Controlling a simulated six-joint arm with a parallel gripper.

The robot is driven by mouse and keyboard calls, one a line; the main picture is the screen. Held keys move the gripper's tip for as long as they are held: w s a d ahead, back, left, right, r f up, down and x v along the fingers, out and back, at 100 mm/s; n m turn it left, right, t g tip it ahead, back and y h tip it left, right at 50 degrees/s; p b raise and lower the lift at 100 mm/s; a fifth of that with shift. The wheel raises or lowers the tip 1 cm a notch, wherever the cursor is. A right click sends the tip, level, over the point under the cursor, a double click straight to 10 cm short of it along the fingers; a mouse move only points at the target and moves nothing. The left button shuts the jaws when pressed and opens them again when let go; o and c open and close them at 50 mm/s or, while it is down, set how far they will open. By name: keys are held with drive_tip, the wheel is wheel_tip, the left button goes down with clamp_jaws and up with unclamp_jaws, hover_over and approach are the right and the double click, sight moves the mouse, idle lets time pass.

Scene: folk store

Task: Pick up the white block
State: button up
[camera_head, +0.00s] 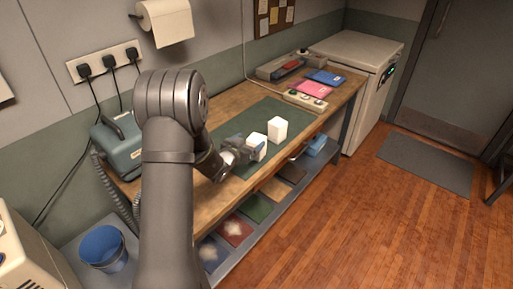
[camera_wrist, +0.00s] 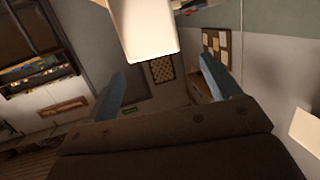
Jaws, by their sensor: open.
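Two white blocks stand on the green mat (camera_head: 228,130) of the workbench. The nearer white block (camera_head: 257,141) is right at my gripper (camera_head: 250,153), and a finger covers part of it. The farther white block (camera_head: 278,129) stands upright and clear, a little behind and to the right. In the wrist view, my open gripper (camera_wrist: 168,88) shows two bluish fingers spread apart with no object visibly clamped. A white block (camera_wrist: 146,28) shows at the top of that view, cut off by the edge. I cannot tell whether the nearer block lies between the fingers or just beyond them.
A pink item (camera_head: 313,88), a blue item (camera_head: 326,77) and a control strip (camera_head: 305,100) lie at the bench's far end. A teal machine (camera_head: 118,147) stands at the left. A lower shelf holds colored panels (camera_head: 254,207). The mat's far part is clear.

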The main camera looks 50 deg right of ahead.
sight(254, 140)
drive_tip(key=shift+s+f+x, duration=0.1)
drive_tip(key=shift+f+x, duration=0.1)
drive_tip(key=shift+x, duration=0.8)
drive_tip(key=shift+s+f+x, duration=0.1)
drive_tip(key=shift+f+x, duration=0.1)
drive_tip(key=shift+x, duration=0.8)
drive_tip(key=shift+f+x, duration=0.2)
drive_tip(key=shift+x, duration=0.8)
drive_tip(key=shift+a, duration=0.1)
drive_tip(key=c, duration=1.1)
